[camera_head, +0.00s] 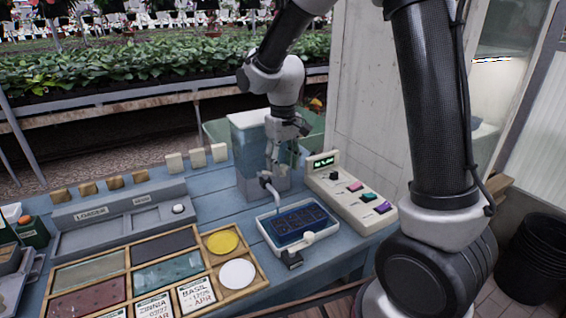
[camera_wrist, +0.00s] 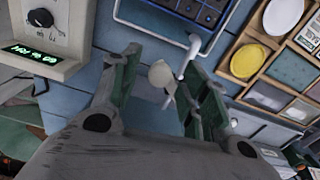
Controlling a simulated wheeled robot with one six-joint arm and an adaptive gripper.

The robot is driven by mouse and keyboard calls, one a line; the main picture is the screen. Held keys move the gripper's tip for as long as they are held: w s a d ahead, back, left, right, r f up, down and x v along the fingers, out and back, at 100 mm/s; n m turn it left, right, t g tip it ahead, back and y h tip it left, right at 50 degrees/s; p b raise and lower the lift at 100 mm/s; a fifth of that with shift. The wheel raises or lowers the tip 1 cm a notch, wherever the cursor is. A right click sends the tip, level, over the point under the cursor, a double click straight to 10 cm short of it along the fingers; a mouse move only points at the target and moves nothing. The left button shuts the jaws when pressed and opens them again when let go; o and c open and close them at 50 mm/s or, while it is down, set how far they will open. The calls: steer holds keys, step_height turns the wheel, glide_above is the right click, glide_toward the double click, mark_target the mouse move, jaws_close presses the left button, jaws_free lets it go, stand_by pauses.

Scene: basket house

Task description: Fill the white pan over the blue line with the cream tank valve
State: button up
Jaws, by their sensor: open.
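The white pan (camera_head: 262,237) stands on the blue bench and holds a dark blue celled tray (camera_head: 297,222). Its rim also shows at the top of the wrist view (camera_wrist: 160,32). I cannot make out the blue line. The tank (camera_head: 250,140) stands behind the pan, with a pale spout (camera_head: 270,187) at its front. In the wrist view, the cream valve handle (camera_wrist: 162,76) lies between my open green fingers, beside the spout (camera_wrist: 187,57). My gripper (camera_head: 284,158) is in front of the tank; I see no clear contact with the handle.
A cream control box (camera_head: 350,196) with a green display and coloured buttons is right of the pan. A wooden sectioned tray (camera_head: 132,268) with yellow and white discs is at front left. A grey loader (camera_head: 120,218) stands behind it. Small blocks line the bench's back.

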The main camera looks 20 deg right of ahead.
jaws_close()
steer(key=shift+w+d+n, duration=0.1)
steer(key=shift+w+n, duration=0.5)
steer(key=shift+n, duration=0.75)
steer(key=shift+w+d+n, duration=0.1)
steer(key=shift+w+n, duration=0.45)
steer(key=shift+n, duration=0.75)
steer(key=shift+w+d+n, duration=0.1)
steer(key=shift+w+n, duration=0.5)
steer(key=shift+n, duration=0.75)
jaws_free()
